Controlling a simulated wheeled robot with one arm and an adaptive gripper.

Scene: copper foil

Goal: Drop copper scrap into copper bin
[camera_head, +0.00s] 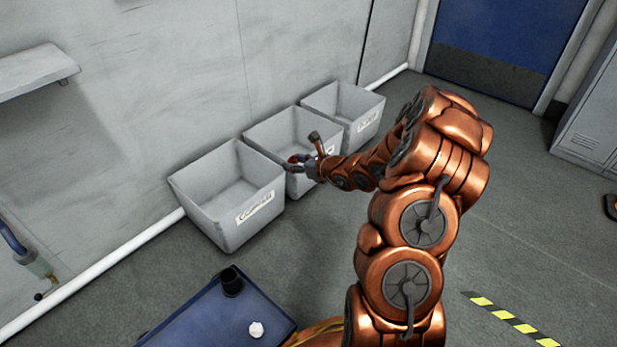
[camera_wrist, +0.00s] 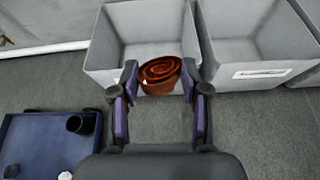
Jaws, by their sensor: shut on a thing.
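My gripper (camera_head: 303,167) is shut on a coiled, reddish copper scrap (camera_wrist: 160,76). In the wrist view the coil sits between the fingertips (camera_wrist: 159,84). In the head view the scrap (camera_head: 294,158) is small and partly hidden by the fingers. The left grey bin (camera_head: 251,220) has a label that seems to start with C; the rest is blurred. In the wrist view the scrap overlaps this bin's (camera_wrist: 104,58) front wall. The left bin's visible inside looks empty.
A middle bin (camera_head: 272,133) and a right bin (camera_head: 369,107) stand in line along the wall, their labels hard to read. A blue table (camera_head: 190,318) with a black cup (camera_head: 231,283) and a white lump (camera_head: 256,330) is at lower left.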

